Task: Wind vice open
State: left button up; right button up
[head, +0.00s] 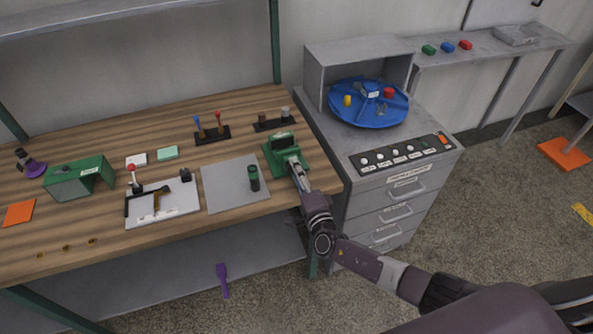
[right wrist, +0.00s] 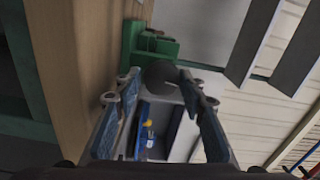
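The green vice (head: 285,155) stands near the right front corner of the wooden bench, with dark jaws on top. It also shows in the right wrist view (right wrist: 135,42). A dark grey rounded part (right wrist: 160,72) is in front of its green body in that view. My right gripper (head: 296,171) is at the vice's front side. In the right wrist view my right gripper (right wrist: 158,84) has its fingers spread, one on each side of the rounded part. A small gap shows at the left finger; contact on the right is unclear. My left gripper is not in view.
A grey mat (head: 225,190) with a dark green cylinder (head: 254,178) lies left of the vice. A grey drawer cabinet (head: 380,215) with a blue turntable (head: 350,110) stands close on the right. Levers (head: 210,132) stand behind the mat. The floor right of the cabinet is mostly clear.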

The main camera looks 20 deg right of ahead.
jog(key=shift+o, duration=1.1)
jog(key=s, duration=1.2)
jog(key=shift+d, duration=0.25)
